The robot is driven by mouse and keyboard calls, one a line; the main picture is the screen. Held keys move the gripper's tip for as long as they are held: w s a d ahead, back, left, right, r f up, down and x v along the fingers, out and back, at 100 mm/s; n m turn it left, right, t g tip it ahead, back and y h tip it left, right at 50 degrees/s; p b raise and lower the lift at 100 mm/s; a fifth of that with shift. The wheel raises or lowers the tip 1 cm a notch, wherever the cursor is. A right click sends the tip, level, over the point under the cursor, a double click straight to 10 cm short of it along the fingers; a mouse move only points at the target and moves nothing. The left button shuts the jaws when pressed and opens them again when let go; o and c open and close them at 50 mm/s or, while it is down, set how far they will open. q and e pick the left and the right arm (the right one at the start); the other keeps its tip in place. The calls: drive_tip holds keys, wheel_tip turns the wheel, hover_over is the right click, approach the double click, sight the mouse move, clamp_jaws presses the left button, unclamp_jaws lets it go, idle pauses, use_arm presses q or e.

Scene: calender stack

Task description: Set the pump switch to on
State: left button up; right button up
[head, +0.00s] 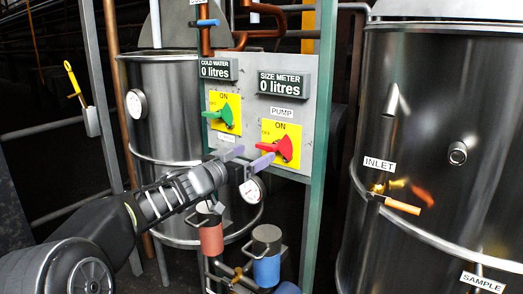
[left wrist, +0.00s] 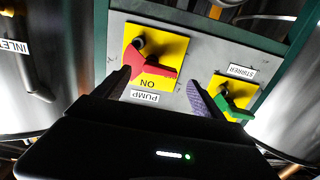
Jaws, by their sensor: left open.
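The pump switch is a red handle (head: 283,150) on a yellow plate marked ON, below the PUMP label on the grey panel. In the head view it is turned away from the ON mark, with one end toward the left. The red handle also shows upside down in the left wrist view (left wrist: 150,68). My left gripper (head: 248,158) is open, in front of the panel at the lower left of the handle. In the left wrist view its fingers (left wrist: 158,90) stand apart, one close to the red handle; I cannot tell if they touch. My right gripper is not in view.
A green stirrer switch (head: 224,116) sits left of the pump switch. Two displays (head: 282,84) read 0 litres above. Steel tanks (head: 450,130) stand at both sides. A gauge (head: 252,190) and red and blue canisters (head: 266,268) are below the panel.

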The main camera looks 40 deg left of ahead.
sight(264, 148)
use_arm(q)
drive_tip(key=w, duration=0.4)
drive_tip(key=shift+w+a, duration=0.1)
drive_tip(key=shift+w, duration=0.15)
drive_tip(key=shift+c, duration=0.3)
drive_tip(key=c, duration=1.3)
